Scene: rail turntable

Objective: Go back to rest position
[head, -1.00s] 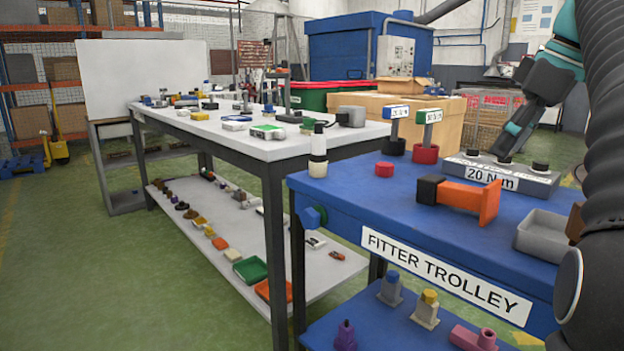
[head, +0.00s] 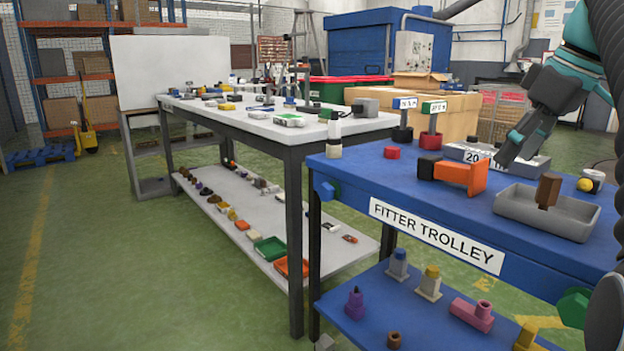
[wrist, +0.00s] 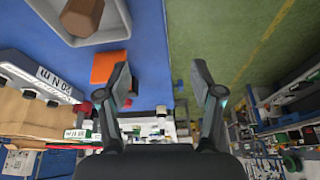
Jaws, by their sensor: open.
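My gripper (wrist: 161,80) is open and empty in the wrist view, its two dark fingers spread apart. The blue trolley top and the green floor show beyond them. In the head view my gripper (head: 524,136) shows side-on at upper right, above the blue fitter trolley (head: 350,184); its fingertips overlap the grey torque block (head: 470,154) in the picture, and I cannot tell their exact height. The rest of my arm is partly cut off by the right edge.
On the trolley stand a grey tray (head: 520,208) with a brown block (head: 548,190), an orange-and-black piece (head: 462,176) and two upright-handled tools. A grey workbench (head: 290,136) with many small parts stands at left. Green floor (head: 110,240) is clear at front left.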

